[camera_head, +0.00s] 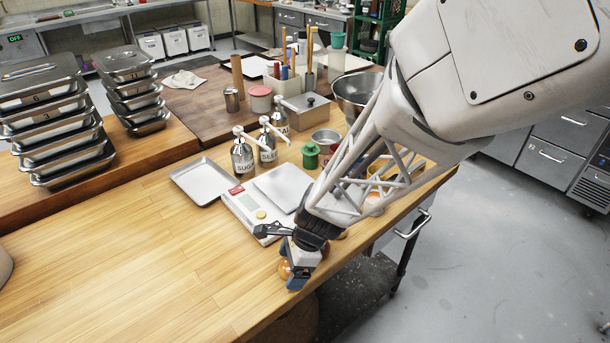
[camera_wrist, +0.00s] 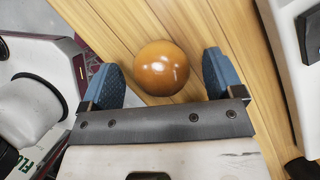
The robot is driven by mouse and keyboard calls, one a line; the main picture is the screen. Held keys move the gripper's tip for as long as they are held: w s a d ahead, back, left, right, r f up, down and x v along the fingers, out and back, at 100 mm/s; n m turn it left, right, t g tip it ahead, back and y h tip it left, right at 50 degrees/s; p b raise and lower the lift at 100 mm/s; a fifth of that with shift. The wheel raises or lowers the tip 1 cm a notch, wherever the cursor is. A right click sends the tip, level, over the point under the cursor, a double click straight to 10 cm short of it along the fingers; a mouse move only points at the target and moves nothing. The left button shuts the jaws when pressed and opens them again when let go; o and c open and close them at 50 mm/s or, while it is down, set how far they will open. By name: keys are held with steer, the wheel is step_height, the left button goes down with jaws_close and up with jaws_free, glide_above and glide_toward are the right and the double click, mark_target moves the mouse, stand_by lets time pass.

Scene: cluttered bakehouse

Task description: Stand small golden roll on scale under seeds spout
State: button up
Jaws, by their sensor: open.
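The small golden roll (camera_wrist: 161,68) is round and glossy and sits on the wooden counter. My gripper (camera_wrist: 162,76) is open, with its blue fingers on either side of it, apart from it. In the head view the roll (camera_head: 283,270) shows partly behind my gripper (camera_head: 290,267) near the counter's front edge. The scale (camera_head: 246,213), with its pale square plate (camera_head: 283,187), lies behind my gripper. Three pump bottles stand behind the scale. The middle one, the seeds dispenser (camera_head: 267,146), seems to read "SEE"; the left one (camera_head: 242,160) reads "SUG".
A shallow metal tray (camera_head: 203,182) lies left of the scale. A green-topped jar (camera_head: 310,156) and metal bowls (camera_head: 356,88) stand behind and right. Stacked lidded pans (camera_head: 55,120) stand at left. The counter's front left is clear.

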stand_by(0.5)
steer(key=c, duration=0.8)
